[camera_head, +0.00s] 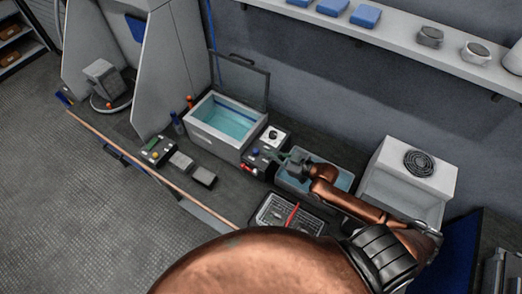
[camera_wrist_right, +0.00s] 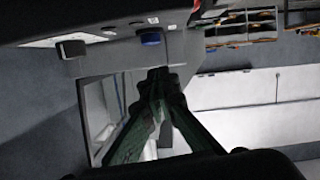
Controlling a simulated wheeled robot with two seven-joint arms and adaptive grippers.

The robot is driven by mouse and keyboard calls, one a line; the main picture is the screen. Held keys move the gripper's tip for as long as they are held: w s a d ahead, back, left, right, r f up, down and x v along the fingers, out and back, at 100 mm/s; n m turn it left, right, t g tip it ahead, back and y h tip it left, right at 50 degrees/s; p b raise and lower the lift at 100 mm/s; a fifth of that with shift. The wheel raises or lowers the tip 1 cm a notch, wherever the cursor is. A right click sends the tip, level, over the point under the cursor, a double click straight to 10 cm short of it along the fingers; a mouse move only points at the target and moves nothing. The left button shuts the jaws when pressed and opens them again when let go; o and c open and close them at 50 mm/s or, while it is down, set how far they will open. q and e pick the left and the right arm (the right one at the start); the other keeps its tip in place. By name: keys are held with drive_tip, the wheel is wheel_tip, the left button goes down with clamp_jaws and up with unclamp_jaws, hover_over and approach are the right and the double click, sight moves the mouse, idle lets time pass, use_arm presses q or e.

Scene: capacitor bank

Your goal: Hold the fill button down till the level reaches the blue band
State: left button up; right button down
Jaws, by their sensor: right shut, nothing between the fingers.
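A white tank (camera_head: 213,139) with its lid raised stands on the bench in the head view. It holds turquoise liquid (camera_head: 228,122), and a dark blue band (camera_head: 236,106) shows on its inner far wall. A dark control box (camera_head: 262,158) with small coloured buttons sits against its right side. In the right wrist view a blue button (camera_wrist_right: 151,38) and a dark knob (camera_wrist_right: 71,49) stick out of a panel. My right gripper (camera_head: 279,156) is shut and empty beside the control box. In the wrist view its tips (camera_wrist_right: 160,75) appear apart from the blue button. My left gripper is out of view.
A water-filled basin (camera_head: 337,180) lies under my right forearm. A wire basket (camera_head: 268,215) with a red item is in front. A small panel (camera_head: 157,150) and two grey blocks lie left. A white unit with a round grille (camera_head: 419,163) stands right.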

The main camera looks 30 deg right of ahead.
drive_tip(key=shift+v, duration=2.6)
